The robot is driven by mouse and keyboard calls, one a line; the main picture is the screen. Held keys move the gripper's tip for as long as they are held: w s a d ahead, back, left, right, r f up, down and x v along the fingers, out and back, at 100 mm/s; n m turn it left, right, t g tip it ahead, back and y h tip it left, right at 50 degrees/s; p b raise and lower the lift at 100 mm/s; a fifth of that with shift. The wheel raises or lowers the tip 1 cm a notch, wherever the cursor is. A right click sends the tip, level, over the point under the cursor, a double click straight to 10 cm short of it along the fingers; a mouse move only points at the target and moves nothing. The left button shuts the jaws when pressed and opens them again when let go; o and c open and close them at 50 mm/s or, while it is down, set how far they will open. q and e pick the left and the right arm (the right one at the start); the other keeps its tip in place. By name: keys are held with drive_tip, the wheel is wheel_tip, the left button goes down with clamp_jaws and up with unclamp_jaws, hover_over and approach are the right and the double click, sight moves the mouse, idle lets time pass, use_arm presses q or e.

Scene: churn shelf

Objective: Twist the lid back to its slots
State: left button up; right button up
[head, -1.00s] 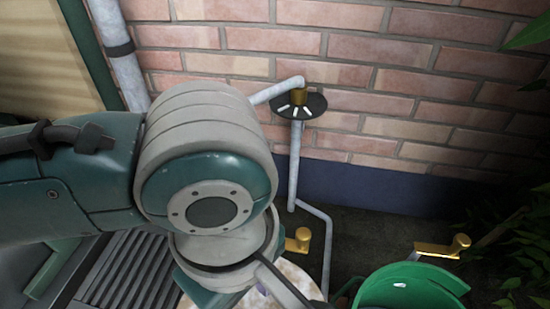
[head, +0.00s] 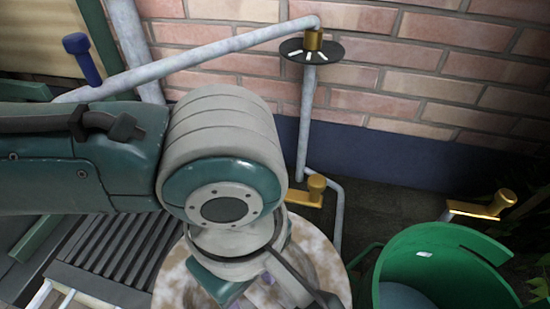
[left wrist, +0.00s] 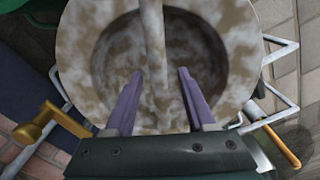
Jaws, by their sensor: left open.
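A round, mottled cream-and-brown churn part (left wrist: 215,25) fills the top of the left wrist view, with a broad rim around a darker hollow. I cannot tell whether this is the lid or the churn top. A mottled shaft (left wrist: 153,40) runs across the hollow. My left gripper (left wrist: 160,75) is open, its purple fingers on either side of the shaft's lower part, apparently with gaps. In the head view the mottled part (head: 325,262) is partly hidden under my left wrist. No slots can be made out. My right gripper is not in view.
A green bucket (head: 400,255) stands at the right. A brass tap (head: 312,190) is beside the mottled part; another (head: 490,205) is behind the bucket. A pipe with a black dial (head: 325,50) runs along the brick wall. A slatted surface (head: 120,255) lies at the left.

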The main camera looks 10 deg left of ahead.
use_arm(q)
drive_tip(key=shift+c, duration=0.3)
clamp_jaws()
idle(1.1)
